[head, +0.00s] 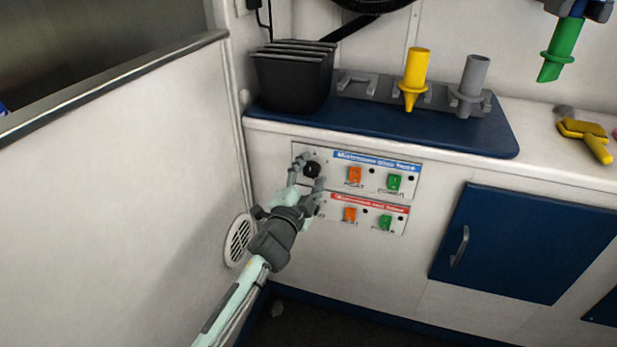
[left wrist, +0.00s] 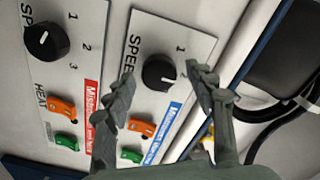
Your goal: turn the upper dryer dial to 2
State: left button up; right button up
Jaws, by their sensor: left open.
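The upper dryer dial (head: 312,170) is a black round knob on the upper white panel with the blue label. In the left wrist view the same dial (left wrist: 157,72) has a white mark that appears to point right. In the head view my left gripper (head: 311,173) covers part of the panels.
The lower dial (left wrist: 45,42) sits on the red-label panel, close beside. Orange switches (head: 355,175) and green switches (head: 394,182) are right of the dials. A black bin (head: 290,80) and yellow nozzle (head: 415,68) stand above. A white wall (head: 120,180) bounds the left.

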pick_arm(q)
jog(key=v, duration=1.2)
